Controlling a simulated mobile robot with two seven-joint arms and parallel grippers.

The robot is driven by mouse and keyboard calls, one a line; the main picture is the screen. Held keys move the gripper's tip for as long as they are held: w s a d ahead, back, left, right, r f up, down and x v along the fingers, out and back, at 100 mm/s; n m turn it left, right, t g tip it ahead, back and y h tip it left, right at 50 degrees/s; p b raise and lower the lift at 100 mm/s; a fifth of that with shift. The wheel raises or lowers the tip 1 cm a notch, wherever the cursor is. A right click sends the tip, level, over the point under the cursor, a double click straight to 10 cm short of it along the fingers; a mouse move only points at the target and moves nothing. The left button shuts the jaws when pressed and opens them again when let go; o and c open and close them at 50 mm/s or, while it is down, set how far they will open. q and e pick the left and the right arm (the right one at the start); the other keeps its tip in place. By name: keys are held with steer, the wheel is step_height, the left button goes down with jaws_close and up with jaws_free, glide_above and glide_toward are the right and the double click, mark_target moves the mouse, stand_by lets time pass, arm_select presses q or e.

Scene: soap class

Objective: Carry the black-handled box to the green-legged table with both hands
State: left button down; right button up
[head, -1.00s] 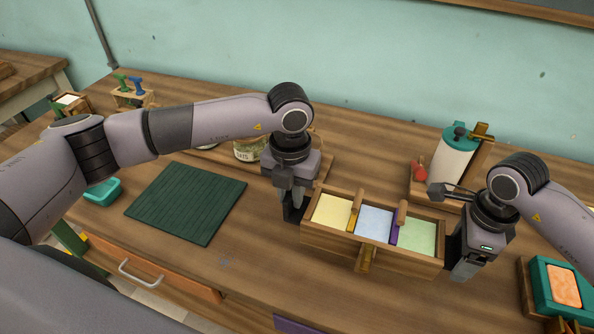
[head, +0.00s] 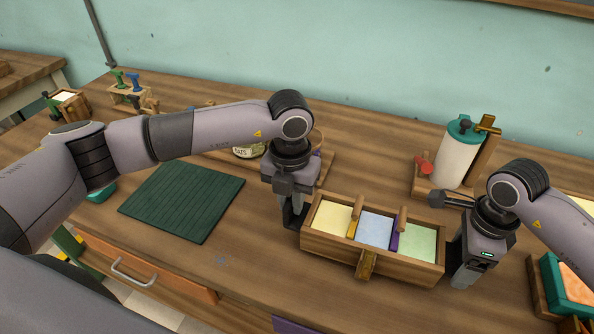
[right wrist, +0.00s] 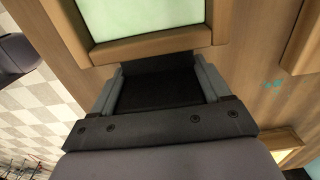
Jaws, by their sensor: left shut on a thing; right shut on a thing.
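The wooden box (head: 332,246) has three compartments with yellow, blue and green contents. It is level over the brown table (head: 250,250), near its front edge; whether it touches the top cannot be told. My left gripper (head: 293,212) is shut at the box's left end, its handle hidden by the fingers. My right gripper (head: 459,264) is shut at the right end. In the right wrist view the black handle (right wrist: 160,88) lies between its fingers. A green leg (head: 66,241) shows under this table's left front corner.
A dark green mat (head: 182,202) lies left of the box. A white dispenser with teal lid (head: 452,160) stands behind right. A teal tray with an orange block (head: 572,288) is at the right. A jar (head: 248,152) is behind my left arm.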

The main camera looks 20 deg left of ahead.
arm_select(q)
steer(key=shift+f+b, duration=0.55)
steer(key=shift+f, duration=0.1)
arm_select(e)
steer(key=shift+f, duration=0.7)
arm_select(q)
steer(key=c, duration=1.1)
jaws_free()
steer(key=shift+r, duration=0.1)
arm_select(e)
steer(key=o, duration=1.8)
steer(key=shift+r, duration=0.1)
arm_select(q)
steer(key=shift+o, duration=0.2)
step_height(320, 180, up, 12)
steer(key=shift+f, duration=0.2)
steer(key=shift+r, duration=0.15)
arm_select(e)
steer(key=shift+r, duration=0.1)
step_height(320, 180, up, 12)
steer(key=shift+f, duration=0.1)
